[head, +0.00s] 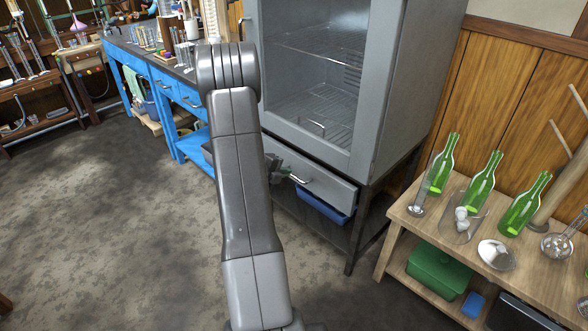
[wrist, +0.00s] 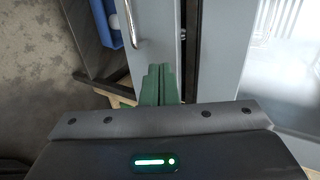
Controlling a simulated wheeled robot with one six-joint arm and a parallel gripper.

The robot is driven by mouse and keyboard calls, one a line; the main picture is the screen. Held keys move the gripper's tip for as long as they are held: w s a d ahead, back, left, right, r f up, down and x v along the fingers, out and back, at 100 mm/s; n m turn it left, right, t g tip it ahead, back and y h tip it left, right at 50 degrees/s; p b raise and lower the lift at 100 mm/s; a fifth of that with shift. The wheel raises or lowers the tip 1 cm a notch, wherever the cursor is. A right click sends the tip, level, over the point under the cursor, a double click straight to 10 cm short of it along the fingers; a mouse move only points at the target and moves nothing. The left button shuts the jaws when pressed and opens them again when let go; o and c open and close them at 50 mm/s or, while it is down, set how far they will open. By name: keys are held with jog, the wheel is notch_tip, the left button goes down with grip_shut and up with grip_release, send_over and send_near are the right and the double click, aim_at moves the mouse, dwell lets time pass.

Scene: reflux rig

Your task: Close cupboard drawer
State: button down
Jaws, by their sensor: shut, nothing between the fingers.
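The grey cupboard (head: 395,90) has a glazed door and stands on a dark frame. Its drawer (head: 325,188) is the low grey panel under the door, with a metal handle (head: 299,179). In the wrist view the drawer front (wrist: 163,30) shows with its handle (wrist: 136,28), and a dark gap runs between it and the cupboard body (wrist: 228,55). How far the drawer stands out is hard to tell. My gripper (wrist: 158,72) is shut and empty, its green fingers over the drawer front beside the handle; contact is unclear. My arm hides the drawer's left part in the head view.
A blue tub (head: 322,208) sits on the shelf below the drawer. A wooden side table (head: 396,213) with green bottles (head: 483,180) and glassware stands at the right. A blue workbench (head: 133,66) is at the back left. The floor at the left is clear.

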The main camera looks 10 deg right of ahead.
jog(key=v, duration=0.3)
jog(key=t+h, duration=0.4)
jog(key=h, duration=0.1)
send_near(318, 171)
jog(key=b+x, duration=0.2)
jog(key=x, duration=0.5)
jog(key=shift+w+a+b, duration=0.1)
jog(key=shift+b, duration=0.25)
jog(key=shift+w+d+r, duration=0.1)
jog(key=shift+w+d, duration=0.1)
jog(key=shift+d, duration=0.1)
jog(key=shift+x, duration=0.95)
jog(key=shift+s+a, duration=0.1)
jog(key=shift+a, duration=0.05)
